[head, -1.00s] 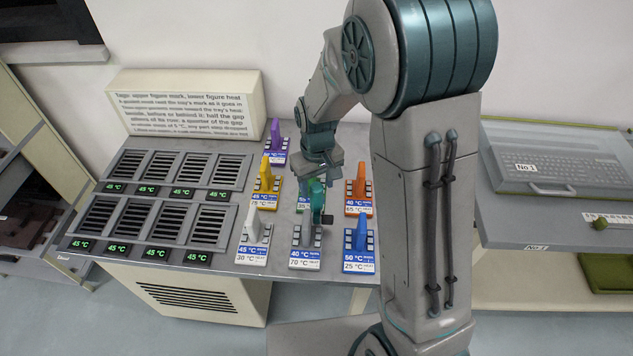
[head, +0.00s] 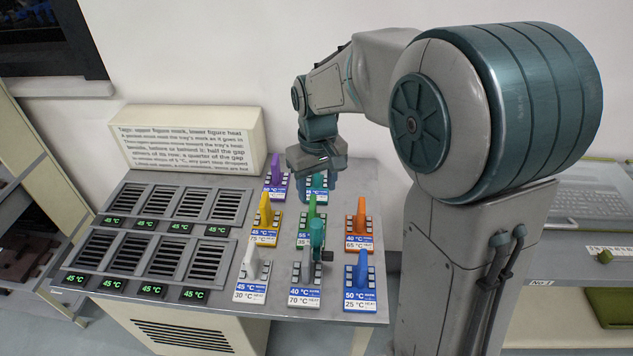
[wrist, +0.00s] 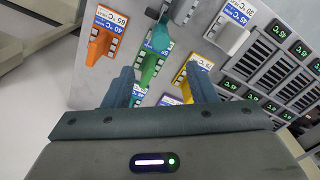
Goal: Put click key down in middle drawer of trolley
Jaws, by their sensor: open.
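No piece in view is labelled as the click key, so I cannot tell which one it is. A teal piece with a black end (head: 316,236) stands at the grey-handled tagged block (head: 305,275), marked 40 °C over 70 °C. In the wrist view the teal piece (wrist: 160,38) shows beyond the green handle (wrist: 149,68). My gripper (head: 318,172) is open above the back part of the table, behind the teal piece and apart from it. Its fingers (wrist: 160,82) show nothing held between them. No trolley with a middle drawer can be made out.
White (head: 251,275), blue (head: 360,277), orange (head: 359,225), yellow (head: 266,217) and purple (head: 276,177) handled blocks stand close around. Slotted trays (head: 190,258) with 45 °C displays fill the table's left. A text sign (head: 190,140) stands behind. A desk with a keyboard (head: 590,195) is at right.

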